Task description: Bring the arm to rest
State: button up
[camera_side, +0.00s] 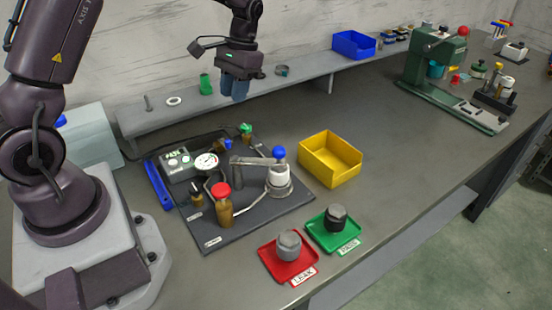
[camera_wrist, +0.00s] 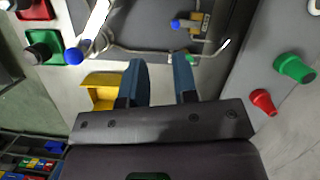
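My gripper (camera_side: 236,90), with two blue fingers, hangs in the air in front of the back shelf, above and behind the test rig. In the wrist view the fingers (camera_wrist: 159,65) stand apart with nothing between them, so it is open and empty. The dark rig plate (camera_side: 250,221) carries a gauge (camera_side: 206,163), a red-capped brass cylinder (camera_side: 223,208) and a blue-knobbed lever clamp (camera_side: 279,176). A grey cylindrical part (camera_side: 289,244) sits on the red LEAK tray (camera_side: 271,262). A black part (camera_side: 336,217) sits on the green PASS tray (camera_side: 318,236).
A yellow bin (camera_side: 330,160) stands right of the rig. The back shelf (camera_side: 300,79) carries a green part (camera_side: 206,84), a white ring (camera_side: 174,101) and a blue bin (camera_side: 354,44). A green press (camera_side: 440,65) stands far right. The bench between bin and press is clear.

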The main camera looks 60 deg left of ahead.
jog(key=s+d+r+m+t, duration=0.2)
jog(key=s+d+r+t, duration=0.6)
jog(key=s+d+r, duration=0.5)
jog(key=s+r, duration=0.3)
jog(key=s, duration=0.1)
jog(key=shift+d+m+t+y, duration=0.3)
jog(key=shift+m+t, duration=0.1)
dwell(2.6)
